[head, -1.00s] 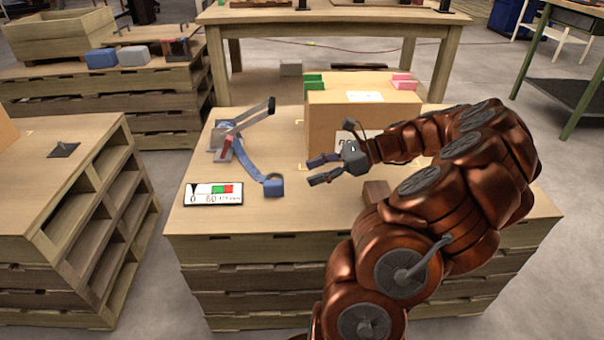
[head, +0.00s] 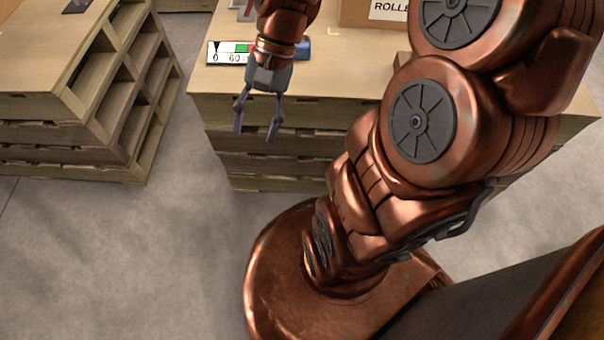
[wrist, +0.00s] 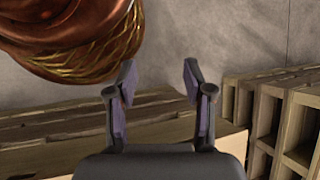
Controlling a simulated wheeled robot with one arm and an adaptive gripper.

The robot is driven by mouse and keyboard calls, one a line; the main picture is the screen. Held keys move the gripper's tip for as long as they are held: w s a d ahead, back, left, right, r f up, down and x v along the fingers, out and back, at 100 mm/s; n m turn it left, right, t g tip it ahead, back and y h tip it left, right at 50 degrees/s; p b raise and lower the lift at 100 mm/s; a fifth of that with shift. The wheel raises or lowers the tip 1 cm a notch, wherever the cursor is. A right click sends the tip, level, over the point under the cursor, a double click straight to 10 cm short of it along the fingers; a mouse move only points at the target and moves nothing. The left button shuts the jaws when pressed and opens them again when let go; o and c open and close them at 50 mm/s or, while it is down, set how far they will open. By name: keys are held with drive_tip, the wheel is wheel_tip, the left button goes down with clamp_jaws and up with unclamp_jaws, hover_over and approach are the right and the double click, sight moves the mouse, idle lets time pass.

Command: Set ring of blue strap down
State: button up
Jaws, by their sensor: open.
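My gripper (head: 255,134) is open and empty. It points down in front of the pallet-built table's front side. In the wrist view, its two fingers (wrist: 160,78) stand apart with nothing between them. A blue block (head: 303,50), at the end of the blue strap, sits on the table top just right of my wrist and is partly hidden behind it. The ring cannot be made out, and the rest of the strap is hidden or above the frame. No strap shows in the wrist view.
A gauge card (head: 227,53) lies at the table's front left. A cardboard box (head: 362,14) stands at the back, and a small brown block (head: 402,64) is partly behind my arm. Another pallet stack (head: 110,95) stands left across a gap. The floor (head: 130,260) in front is clear.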

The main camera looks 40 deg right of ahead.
drive_tip(key=s+f+n+g+h, duration=0.1)
drive_tip(key=s+f+n+h, duration=0.2)
drive_tip(key=s, duration=0.9)
drive_tip(key=n+h, duration=0.3)
drive_tip(key=n, duration=0.2)
drive_tip(key=shift+s+d, duration=0.25)
drive_tip(key=shift+d, duration=0.1)
